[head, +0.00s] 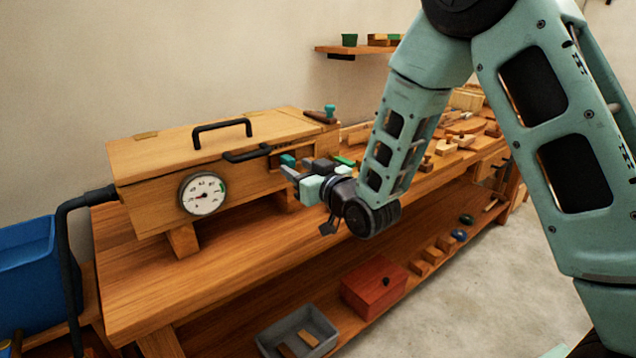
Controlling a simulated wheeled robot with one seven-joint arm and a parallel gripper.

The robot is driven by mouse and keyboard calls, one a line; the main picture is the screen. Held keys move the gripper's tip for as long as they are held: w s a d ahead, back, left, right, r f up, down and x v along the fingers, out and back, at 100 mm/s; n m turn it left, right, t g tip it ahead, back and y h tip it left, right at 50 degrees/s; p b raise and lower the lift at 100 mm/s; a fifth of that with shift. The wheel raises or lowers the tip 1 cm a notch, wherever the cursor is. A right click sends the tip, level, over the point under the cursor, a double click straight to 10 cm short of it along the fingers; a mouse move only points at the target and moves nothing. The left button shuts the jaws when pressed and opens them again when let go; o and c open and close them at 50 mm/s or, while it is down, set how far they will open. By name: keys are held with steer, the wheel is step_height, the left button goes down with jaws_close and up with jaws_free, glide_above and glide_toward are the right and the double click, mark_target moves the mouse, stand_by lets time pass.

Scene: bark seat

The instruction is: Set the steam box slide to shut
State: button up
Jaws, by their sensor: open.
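The steam box (150,180) is a long wooden chest on the bench, with a closed lid, a black lid handle (222,130) and a round gauge (202,193) on its front. A small teal knob (288,160) shows at the right part of the front, beside a dark slot; it looks like the slide's knob. I cannot tell the slide's position. My gripper (302,172) is open just in front of the box's right end, close to this knob. I cannot tell whether it touches it. The gripper hides part of that end.
A second teal knob on a lever (329,113) stands on the box's top right. The workbench (190,295) holds wooden parts (460,125) at right. Below are a red box (375,285) and a grey tray (298,330). A blue bin (28,260) stands left. Floor is clear at right.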

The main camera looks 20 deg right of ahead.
steer(key=p+v, duration=0.7)
steer(key=v, duration=0.2)
steer(key=shift+s, duration=0.15)
stand_by(0.6)
